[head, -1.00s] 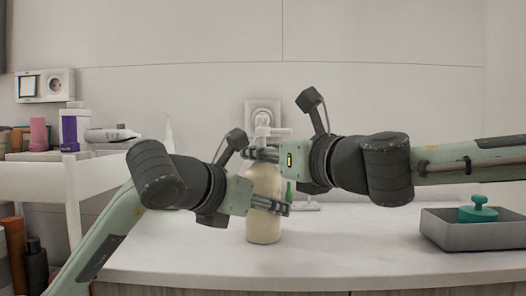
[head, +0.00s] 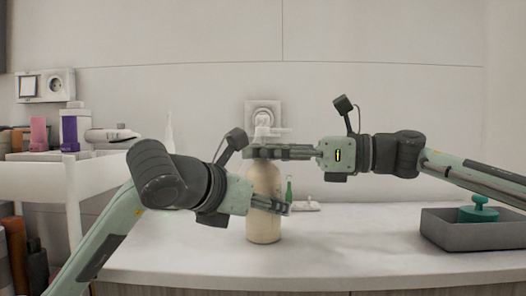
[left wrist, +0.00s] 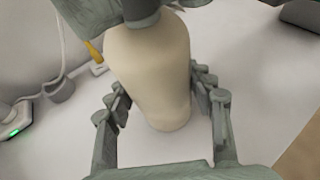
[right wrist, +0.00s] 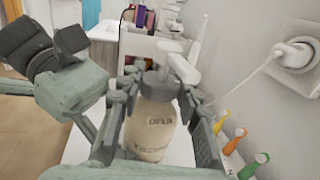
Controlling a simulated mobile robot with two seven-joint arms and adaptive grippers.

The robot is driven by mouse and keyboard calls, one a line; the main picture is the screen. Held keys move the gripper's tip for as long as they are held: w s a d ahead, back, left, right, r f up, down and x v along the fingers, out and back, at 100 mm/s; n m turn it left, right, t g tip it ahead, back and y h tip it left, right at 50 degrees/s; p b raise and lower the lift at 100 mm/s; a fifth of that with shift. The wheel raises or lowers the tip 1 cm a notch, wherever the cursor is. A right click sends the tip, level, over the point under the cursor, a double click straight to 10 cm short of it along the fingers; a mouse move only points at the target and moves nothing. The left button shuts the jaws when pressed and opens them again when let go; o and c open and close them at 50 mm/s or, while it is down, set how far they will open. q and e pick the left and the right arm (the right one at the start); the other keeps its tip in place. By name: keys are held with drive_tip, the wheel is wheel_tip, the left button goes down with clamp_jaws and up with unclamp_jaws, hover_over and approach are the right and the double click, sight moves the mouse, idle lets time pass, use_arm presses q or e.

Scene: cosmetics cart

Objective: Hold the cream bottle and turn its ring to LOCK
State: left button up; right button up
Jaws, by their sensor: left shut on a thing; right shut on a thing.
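The cream bottle (head: 263,222) stands upright on the white counter, with a pale pump head (head: 263,130) on top. My left gripper (head: 268,204) is shut on the bottle's body from the left. The left wrist view shows the bottle (left wrist: 152,75) between its fingers. My right gripper (head: 262,152) comes in from the right and is shut at the neck, where the ring sits. In the right wrist view the bottle (right wrist: 150,135) has dark lettering, seemingly OPEN, below the grey collar (right wrist: 160,85). The fingers hide most of the ring, and I cannot read its setting.
A grey tray (head: 450,240) with a teal-handled object (head: 479,210) is at the right. A white cart (head: 45,180) with cosmetics stands at the left. A small green bottle (head: 289,190) is behind the cream bottle. The counter (head: 350,255) is clear front right.

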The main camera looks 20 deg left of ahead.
use_arm(q)
drive_tip(key=shift+d+f, duration=0.1)
drive_tip(key=shift+d, duration=0.05)
use_arm(e)
drive_tip(key=shift+r+n+g, duration=0.15)
drive_tip(key=shift+n+g, duration=0.95)
drive_tip(key=shift+g, duration=0.4)
drive_tip(key=shift+g+h, duration=0.3)
drive_tip(key=o, duration=1.2)
drive_tip(key=v, duration=1.2)
